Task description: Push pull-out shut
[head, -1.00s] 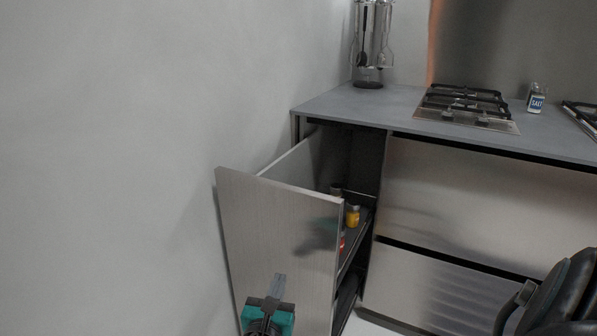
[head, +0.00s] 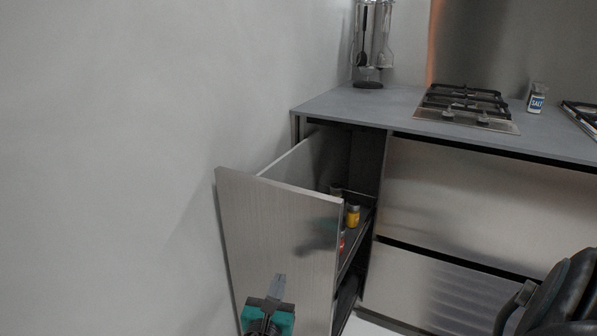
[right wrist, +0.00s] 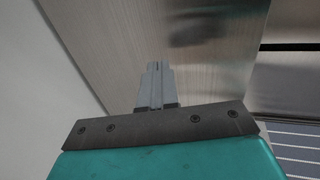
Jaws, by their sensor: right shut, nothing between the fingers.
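The pull-out (head: 285,225) is a tall cabinet unit with a brushed-metal front, standing open at the left end of the counter. Its shelf holds a yellow-capped jar (head: 352,217) and other small items, partly hidden by the front. My right gripper (head: 278,285) is shut and empty, low in front of the pull-out's front panel. In the right wrist view its closed fingers (right wrist: 155,85) point at the same metal panel (right wrist: 150,40); I cannot tell whether they touch it. My left gripper does not show clearly.
A grey wall (head: 110,170) runs close along the left of the pull-out. The counter (head: 385,104) carries a gas hob (head: 465,105), a salt jar (head: 536,99) and a utensil holder (head: 371,45). Closed metal drawers (head: 480,205) stand to the right. A striped runner (right wrist: 295,150) lies on the floor.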

